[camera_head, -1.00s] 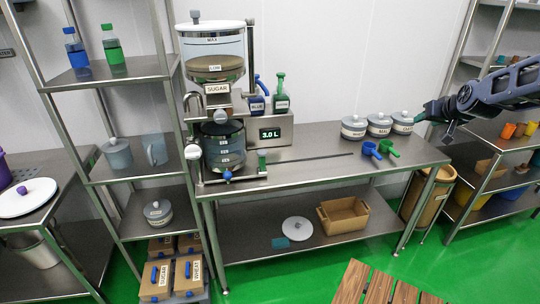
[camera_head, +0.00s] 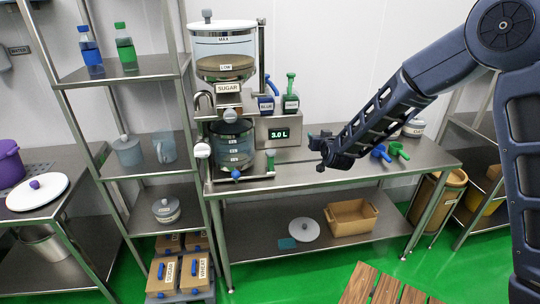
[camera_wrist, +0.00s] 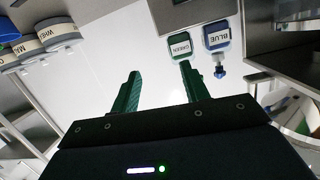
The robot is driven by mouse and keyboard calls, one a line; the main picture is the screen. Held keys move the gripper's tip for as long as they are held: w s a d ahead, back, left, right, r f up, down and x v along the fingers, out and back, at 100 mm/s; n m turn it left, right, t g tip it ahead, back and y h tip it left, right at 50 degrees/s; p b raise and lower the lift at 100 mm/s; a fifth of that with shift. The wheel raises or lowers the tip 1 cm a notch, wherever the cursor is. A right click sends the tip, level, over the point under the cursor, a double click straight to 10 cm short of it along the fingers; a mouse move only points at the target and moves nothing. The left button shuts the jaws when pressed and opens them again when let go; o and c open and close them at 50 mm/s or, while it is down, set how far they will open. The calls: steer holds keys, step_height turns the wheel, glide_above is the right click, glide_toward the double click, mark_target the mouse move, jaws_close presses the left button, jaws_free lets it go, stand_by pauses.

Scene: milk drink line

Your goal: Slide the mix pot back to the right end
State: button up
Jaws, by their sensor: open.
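The mix pot (camera_head: 232,148), a clear vessel with level marks and a dark rim, stands at the left end of the steel table (camera_head: 300,178), under the sugar dispenser (camera_head: 224,58). A blue knob (camera_head: 235,174) shows at its base. The pot cannot be made out in the wrist view. My gripper (camera_head: 319,150) hangs above the middle of the table, to the right of the pot and apart from it. In the wrist view its two green fingers (camera_wrist: 158,76) are spread with nothing between them.
A blue-labelled bottle (camera_head: 266,103) and a green-labelled bottle (camera_head: 291,101) stand beside the dispenser above the 3.0 L display (camera_head: 278,134). Blue (camera_head: 380,152) and green (camera_head: 399,150) scoops lie at the table's right. My arm hides most of the lidded jars behind it.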

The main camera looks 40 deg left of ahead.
steer(key=s+a+f+y, duration=0.1)
steer(key=s+a+f, duration=0.6)
steer(key=n+t+y, duration=0.1)
glide_toward(270, 154)
step_height(270, 154, down, 3)
steer(key=w+a, duration=0.2)
steer(key=w, duration=0.1)
steer(key=x, duration=1)
steer(key=shift+a+r, duration=0.1)
steer(key=shift+r, duration=0.2)
jaws_close()
